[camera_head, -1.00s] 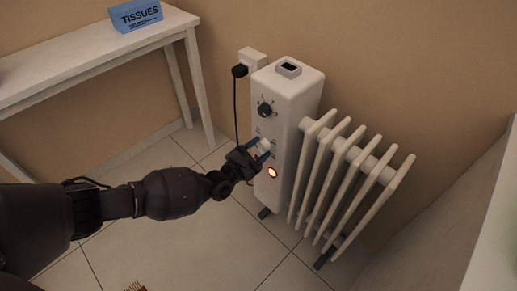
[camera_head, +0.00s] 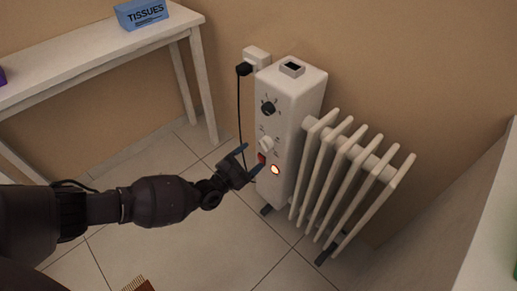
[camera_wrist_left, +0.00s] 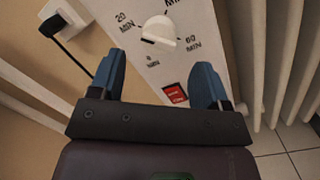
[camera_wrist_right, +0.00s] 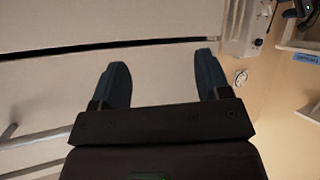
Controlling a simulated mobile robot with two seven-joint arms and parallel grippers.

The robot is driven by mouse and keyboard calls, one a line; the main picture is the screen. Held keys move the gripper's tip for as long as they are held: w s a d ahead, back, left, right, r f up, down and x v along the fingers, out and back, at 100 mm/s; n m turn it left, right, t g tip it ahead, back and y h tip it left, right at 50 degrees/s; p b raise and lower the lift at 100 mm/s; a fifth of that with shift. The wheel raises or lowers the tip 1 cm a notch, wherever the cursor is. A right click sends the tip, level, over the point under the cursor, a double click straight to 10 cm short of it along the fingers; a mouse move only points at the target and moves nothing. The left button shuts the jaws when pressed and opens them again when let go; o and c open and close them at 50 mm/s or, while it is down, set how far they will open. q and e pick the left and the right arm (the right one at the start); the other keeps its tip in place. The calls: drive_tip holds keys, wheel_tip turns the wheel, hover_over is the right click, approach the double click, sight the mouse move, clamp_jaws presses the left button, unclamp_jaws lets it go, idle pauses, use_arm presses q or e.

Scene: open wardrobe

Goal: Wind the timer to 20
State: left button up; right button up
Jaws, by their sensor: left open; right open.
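The timer is a white knob (camera_head: 267,144) on the front of the white heater (camera_head: 292,100). In the left wrist view the timer knob (camera_wrist_left: 158,33) has labels around it, including 20 MIN at upper left and 60 MIN at right. A dark mark on its left end points left and slightly down, apparently below the 20 label. My left gripper (camera_head: 252,160) is open and empty, just below and in front of the knob, apart from it. Its blue fingers (camera_wrist_left: 160,75) show below the knob. My right gripper (camera_wrist_right: 161,75) is open and empty, seen only in its wrist view.
A red switch (camera_wrist_left: 175,94) and a glowing light (camera_head: 275,169) sit below the timer; a dark dial (camera_head: 268,108) is above. The heater's fins (camera_head: 350,180) stand to the right. A plug and cord (camera_head: 244,69) are at left, beside a table (camera_head: 80,55) with tissues (camera_head: 141,12).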

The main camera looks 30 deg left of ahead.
use_arm(q)
drive_tip(key=shift+p+v, duration=0.35)
drive_tip(key=shift+v, duration=2.4)
use_arm(e)
drive_tip(key=shift+s+a+f+g, duration=0.1)
drive_tip(key=shift+a+f+g, duration=0.1)
drive_tip(key=shift+f+g, duration=0.1)
use_arm(q)
drive_tip(key=shift+d, duration=0.1)
use_arm(e)
drive_tip(key=shift+d+r, duration=0.1)
drive_tip(key=shift+r, duration=0.05)
